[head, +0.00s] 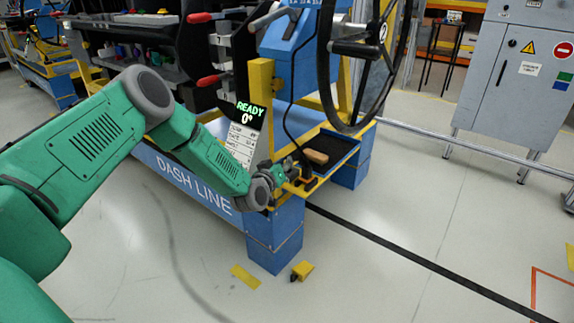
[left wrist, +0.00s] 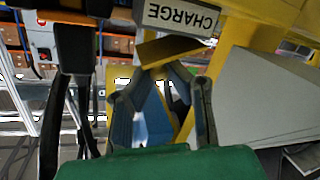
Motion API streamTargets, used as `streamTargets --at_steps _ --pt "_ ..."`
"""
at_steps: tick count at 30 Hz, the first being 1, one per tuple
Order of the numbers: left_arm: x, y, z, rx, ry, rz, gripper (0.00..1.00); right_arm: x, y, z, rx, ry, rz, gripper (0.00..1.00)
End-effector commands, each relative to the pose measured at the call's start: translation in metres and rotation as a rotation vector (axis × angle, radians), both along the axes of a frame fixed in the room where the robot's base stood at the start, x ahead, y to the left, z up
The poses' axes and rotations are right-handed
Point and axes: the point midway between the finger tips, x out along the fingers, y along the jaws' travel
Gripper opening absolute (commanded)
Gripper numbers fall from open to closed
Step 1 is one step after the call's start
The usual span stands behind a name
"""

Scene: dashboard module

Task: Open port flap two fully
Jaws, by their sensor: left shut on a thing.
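My left gripper (head: 292,177) is at the front corner of the blue and yellow dash-line stand, low beside the display panel. The gripper is shut on this flap. No number on the flap can be read, and its hinge and how far it stands open are hard to tell. In the head view the flap is too small to make out clearly. My right gripper is not in view.
A display panel (head: 243,135) reading READY and 0° stands just left of the gripper. A black tray (head: 333,147) holds a tan block (head: 316,157). A large steering wheel (head: 365,60) is above it. A small yellow piece (head: 303,270) lies on the floor.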

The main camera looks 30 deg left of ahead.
Motion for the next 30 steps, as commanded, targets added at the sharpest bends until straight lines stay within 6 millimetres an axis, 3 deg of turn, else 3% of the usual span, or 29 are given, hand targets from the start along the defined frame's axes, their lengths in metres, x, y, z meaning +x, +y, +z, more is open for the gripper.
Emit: streamTargets --at_steps 11,30 --pt "0.000 0.020 0.006 -0.358 0.031 0.006 0.00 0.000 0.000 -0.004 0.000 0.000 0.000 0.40" --pt "0.001 0.050 0.003 -0.915 0.076 0.009 0.00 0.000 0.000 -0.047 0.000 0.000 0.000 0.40"
